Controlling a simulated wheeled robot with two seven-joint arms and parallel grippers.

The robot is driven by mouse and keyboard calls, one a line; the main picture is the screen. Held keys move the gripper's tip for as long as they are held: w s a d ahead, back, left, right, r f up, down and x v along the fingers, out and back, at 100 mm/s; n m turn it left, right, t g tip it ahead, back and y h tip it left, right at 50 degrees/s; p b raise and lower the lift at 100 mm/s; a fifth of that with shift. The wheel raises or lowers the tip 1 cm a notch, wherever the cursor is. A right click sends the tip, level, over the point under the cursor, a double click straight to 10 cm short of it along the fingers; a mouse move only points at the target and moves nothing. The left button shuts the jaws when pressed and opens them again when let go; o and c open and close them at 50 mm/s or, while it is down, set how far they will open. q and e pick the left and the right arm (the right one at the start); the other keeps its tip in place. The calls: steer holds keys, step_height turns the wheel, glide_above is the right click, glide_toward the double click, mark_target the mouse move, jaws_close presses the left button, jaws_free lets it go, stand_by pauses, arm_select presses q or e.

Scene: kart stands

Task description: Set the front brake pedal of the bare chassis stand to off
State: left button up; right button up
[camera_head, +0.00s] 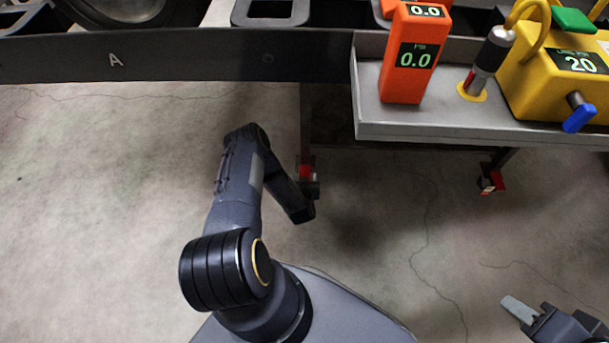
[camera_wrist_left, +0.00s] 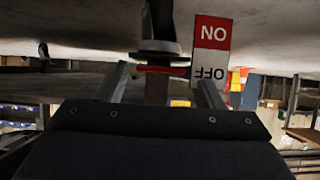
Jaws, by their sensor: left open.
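The chassis stand's dark beam (camera_head: 200,62), marked A, crosses the top of the head view. A caster with a red brake pedal (camera_head: 306,172) is at the foot of its leg, partly hidden by my left arm. In the left wrist view a red pedal (camera_wrist_left: 165,70) shows under a dark caster (camera_wrist_left: 160,30). Beside it an upside-down label (camera_wrist_left: 211,50) reads ON on red and OFF on white. My left gripper (camera_wrist_left: 163,76) is open, the pedal appearing between its fingers; contact cannot be judged. My right gripper (camera_head: 520,311) is at the lower right, its opening unclear.
A grey shelf (camera_head: 480,132) carries an orange PSI gauge (camera_head: 409,55) and a yellow box (camera_head: 555,75) with a blue lever. Another red caster pedal (camera_head: 491,180) sits below the shelf. The concrete floor (camera_head: 100,200) at left is clear.

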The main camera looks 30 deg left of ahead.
arm_select(q)
steer(key=shift+p+v, duration=0.85)
steer(key=shift+v, duration=1.95)
